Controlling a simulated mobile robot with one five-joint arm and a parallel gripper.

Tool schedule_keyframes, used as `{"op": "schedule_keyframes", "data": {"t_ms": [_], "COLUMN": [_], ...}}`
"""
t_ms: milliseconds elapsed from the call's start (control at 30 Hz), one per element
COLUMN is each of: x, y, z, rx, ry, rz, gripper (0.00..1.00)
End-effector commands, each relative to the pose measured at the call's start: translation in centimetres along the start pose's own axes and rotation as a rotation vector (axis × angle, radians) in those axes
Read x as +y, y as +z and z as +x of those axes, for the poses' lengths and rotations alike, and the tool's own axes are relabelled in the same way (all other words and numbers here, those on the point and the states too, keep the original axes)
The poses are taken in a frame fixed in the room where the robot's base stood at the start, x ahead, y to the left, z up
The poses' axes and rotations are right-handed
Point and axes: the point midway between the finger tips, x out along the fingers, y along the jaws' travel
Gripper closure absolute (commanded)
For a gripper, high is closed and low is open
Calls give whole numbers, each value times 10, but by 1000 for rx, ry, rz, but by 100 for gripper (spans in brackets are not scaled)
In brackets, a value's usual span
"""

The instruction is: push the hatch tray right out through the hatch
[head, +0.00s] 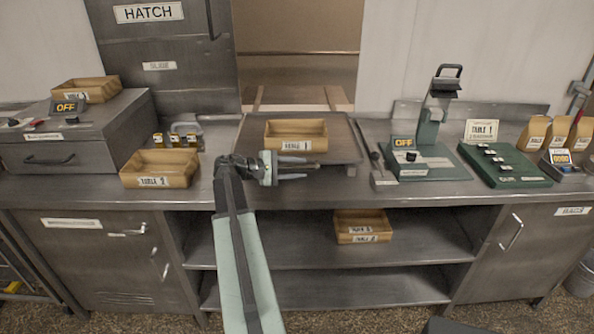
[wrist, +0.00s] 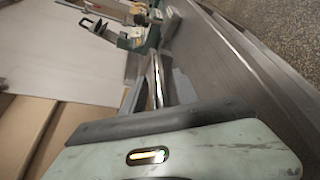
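The hatch tray (head: 345,143) is a flat dark metal tray on the counter before the hatch opening (head: 298,72). A wooden box labelled TABLE 1 (head: 296,135) stands on it. The tray's far edge lies by the sill, where two pale wooden strips run into the opening. My gripper (head: 312,171) is over the tray's near edge, in front of the box, pointing right. The wrist view shows the fingers (wrist: 165,82) from behind, reaching along the counter. My arm hides the tray's near left corner.
A wooden box labelled TABLE 2 (head: 160,168) stands left of my gripper. A green press (head: 428,150) and a green board (head: 503,163) stand to the right. The grey sliding panel (head: 165,60) is left of the opening. A lower shelf holds another box (head: 362,225).

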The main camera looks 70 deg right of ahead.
Motion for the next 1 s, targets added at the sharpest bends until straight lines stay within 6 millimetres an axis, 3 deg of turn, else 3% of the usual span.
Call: {"op": "schedule_keyframes", "data": {"t_ms": [167,300,1000], "x": [0,0,0], "y": [0,0,0], "z": [0,-1,-2], "rx": [1,1,2], "ry": [0,0,-1], "rz": [0,0,0], "gripper": [67,100,100]}}
